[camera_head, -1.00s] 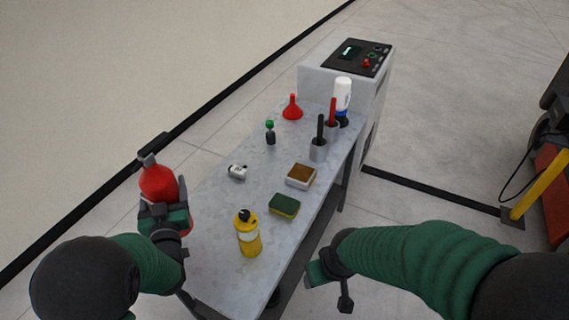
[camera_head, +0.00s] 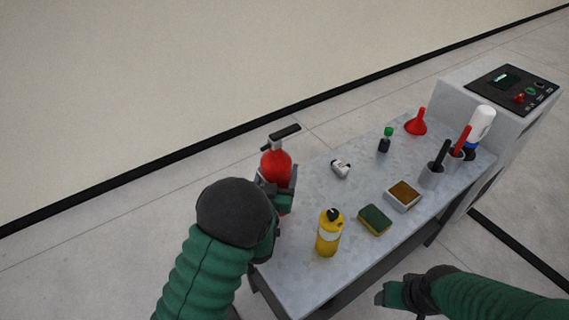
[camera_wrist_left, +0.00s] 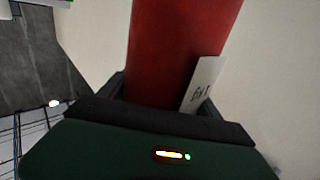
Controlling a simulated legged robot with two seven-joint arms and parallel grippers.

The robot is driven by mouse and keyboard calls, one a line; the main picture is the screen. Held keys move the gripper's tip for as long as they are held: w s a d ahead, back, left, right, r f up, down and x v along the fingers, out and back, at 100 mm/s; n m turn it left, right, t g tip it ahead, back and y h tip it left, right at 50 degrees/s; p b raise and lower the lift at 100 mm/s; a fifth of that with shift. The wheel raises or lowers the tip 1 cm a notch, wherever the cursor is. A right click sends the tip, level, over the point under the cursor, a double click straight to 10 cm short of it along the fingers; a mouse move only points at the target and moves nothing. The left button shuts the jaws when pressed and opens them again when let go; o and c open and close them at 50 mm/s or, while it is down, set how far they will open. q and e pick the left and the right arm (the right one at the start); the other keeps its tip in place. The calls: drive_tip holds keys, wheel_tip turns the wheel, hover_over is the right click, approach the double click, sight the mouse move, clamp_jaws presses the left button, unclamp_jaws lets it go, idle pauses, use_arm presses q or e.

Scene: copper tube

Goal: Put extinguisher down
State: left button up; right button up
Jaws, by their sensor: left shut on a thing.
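A red fire extinguisher (camera_head: 275,166) with a dark handle on top is held upright in my left gripper (camera_head: 282,190), at the left end of the grey table (camera_head: 300,262). In the left wrist view the red cylinder (camera_wrist_left: 180,50) with a white tag fills the space between the fingers. My left forearm hides part of the extinguisher's lower body, and I cannot tell whether its base touches anything. My right gripper (camera_head: 392,294) is beside the table's front edge, with no object seen in it; its fingers are too unclear to judge.
On the table are a yellow bottle (camera_head: 329,234), a green sponge (camera_head: 375,219), a brown-topped box (camera_head: 403,195), a small white item (camera_head: 341,168), a green-capped bottle (camera_head: 385,141), a red funnel (camera_head: 416,122) and cups with tools (camera_head: 432,174). A control cabinet (camera_head: 478,112) stands at the far end.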

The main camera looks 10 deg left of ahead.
use_arm(q)
wheel_tip(320, 180, down, 3)
drive_tip(key=shift+f, duration=0.1)
drive_tip(key=shift+s+f+b, duration=0.1)
drive_tip(key=shift+f+b, duration=0.1)
drive_tip(key=shift+b, duration=0.3)
drive_tip(key=o, duration=2.1)
drive_tip(key=shift+f, duration=0.15)
drive_tip(key=shift+c, duration=0.2)
drive_tip(key=s, duration=1.2)
